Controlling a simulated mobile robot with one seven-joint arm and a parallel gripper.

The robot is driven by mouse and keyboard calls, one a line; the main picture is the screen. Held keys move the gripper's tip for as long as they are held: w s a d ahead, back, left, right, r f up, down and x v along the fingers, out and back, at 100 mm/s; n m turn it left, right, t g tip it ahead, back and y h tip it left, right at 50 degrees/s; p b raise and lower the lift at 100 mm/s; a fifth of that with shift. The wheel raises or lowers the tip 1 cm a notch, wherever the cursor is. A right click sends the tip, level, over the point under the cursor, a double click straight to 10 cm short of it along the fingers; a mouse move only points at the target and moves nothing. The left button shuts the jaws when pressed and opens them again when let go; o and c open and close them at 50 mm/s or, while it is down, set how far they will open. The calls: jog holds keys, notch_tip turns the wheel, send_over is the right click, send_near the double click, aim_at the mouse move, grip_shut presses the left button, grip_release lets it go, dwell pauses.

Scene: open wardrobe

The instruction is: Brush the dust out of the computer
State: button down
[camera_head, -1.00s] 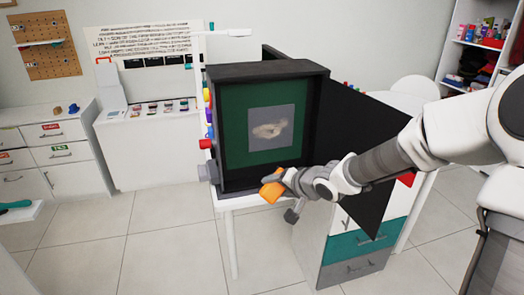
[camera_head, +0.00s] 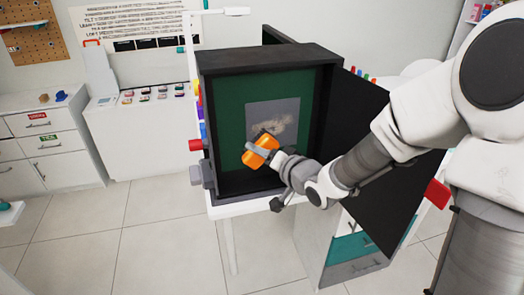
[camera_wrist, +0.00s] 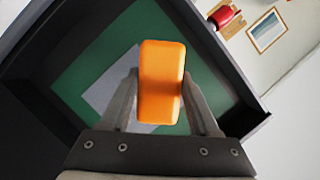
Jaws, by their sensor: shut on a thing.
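The computer is a black open-fronted case (camera_head: 262,58) on a white table, with a green board (camera_head: 236,105) inside. A grey square (camera_head: 255,114) on the board bears a pale brownish dust patch (camera_head: 285,122). My gripper (camera_head: 262,150) is shut on an orange brush (camera_head: 252,159), just in front of the square's lower part. The brush's dark bristles point up toward the dust; I cannot tell whether they touch it. In the wrist view the orange brush (camera_wrist: 160,85) sits between my fingers (camera_wrist: 160,100) and hides its bristles and the dust.
The case's black door (camera_head: 362,115) stands open on the right, close to my arm. Red (camera_head: 195,145) and grey (camera_head: 195,175) knobs stick out on the case's left. A drawer unit (camera_head: 350,245) stands below. The floor at left is clear.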

jog(key=shift+w+a+b, duration=0.2)
jog(key=shift+w+a, duration=0.1)
jog(key=shift+w, duration=0.6)
jog(key=shift+w+a+b, duration=0.15)
jog(key=shift+w+a, duration=0.1)
jog(key=shift+w, duration=0.65)
jog(key=shift+w+a+b, duration=0.2)
jog(key=shift+w+a, duration=0.1)
jog(key=shift+w, duration=0.6)
jog(key=shift+w+a, duration=0.25)
jog(key=shift+w, duration=0.6)
